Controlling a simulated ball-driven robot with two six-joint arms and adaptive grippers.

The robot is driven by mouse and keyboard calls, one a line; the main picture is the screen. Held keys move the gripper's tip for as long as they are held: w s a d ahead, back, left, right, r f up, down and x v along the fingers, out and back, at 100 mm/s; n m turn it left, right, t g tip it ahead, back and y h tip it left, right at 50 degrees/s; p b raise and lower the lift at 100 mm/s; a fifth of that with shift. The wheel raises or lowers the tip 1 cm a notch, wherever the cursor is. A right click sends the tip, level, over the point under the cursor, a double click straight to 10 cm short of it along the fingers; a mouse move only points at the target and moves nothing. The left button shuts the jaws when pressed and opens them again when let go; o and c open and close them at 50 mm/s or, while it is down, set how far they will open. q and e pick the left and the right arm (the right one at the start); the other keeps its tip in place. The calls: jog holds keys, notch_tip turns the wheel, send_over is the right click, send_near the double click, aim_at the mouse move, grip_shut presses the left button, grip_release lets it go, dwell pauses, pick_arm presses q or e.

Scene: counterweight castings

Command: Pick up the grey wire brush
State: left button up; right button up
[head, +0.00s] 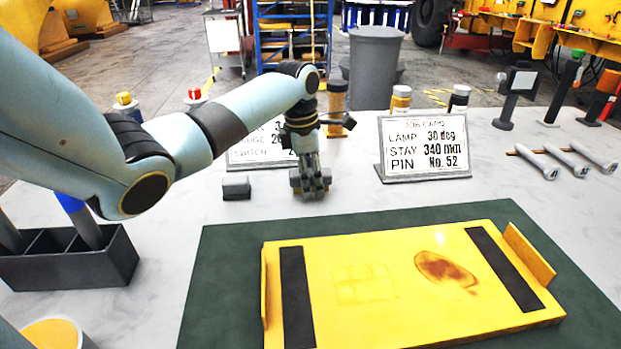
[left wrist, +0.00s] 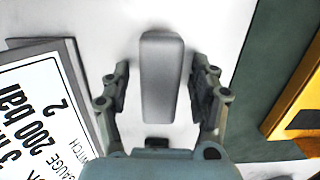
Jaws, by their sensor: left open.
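A grey oblong block with rounded edges, apparently the grey wire brush (left wrist: 162,75), lies on the white tabletop; no bristles show from above. My left gripper (left wrist: 161,92) is open, with one finger on each side of it and a visible gap at both sides. In the head view the left gripper (head: 309,183) points straight down at the table and hides most of the brush. My right gripper is not in view.
A small grey block (head: 236,188) lies to the left of the gripper. A job card (head: 425,148) stands at right, another card (head: 250,155) behind the gripper. A yellow panel (head: 400,285) lies on a green mat (head: 225,260) in front. A dark caddy (head: 75,268) stands at left.

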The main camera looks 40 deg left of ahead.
aim_at(311, 171)
pick_arm(q)
jog(key=shift+f, duration=0.1)
dwell(0.4)
jog(key=shift+c, duration=0.4)
grip_shut()
jog(key=shift+b, duration=0.45)
notch_tip(311, 171, up, 5)
jog(key=shift+w+r+p, duration=0.1)
jog(key=shift+p, duration=0.3)
jog(key=w+d+r, duration=0.5)
jog(key=d+r, duration=0.1)
jog(key=d, duration=0.4)
jog(key=shift+d+r, duration=0.2)
jog(key=shift+d, duration=0.1)
jog(key=shift+s, duration=0.1)
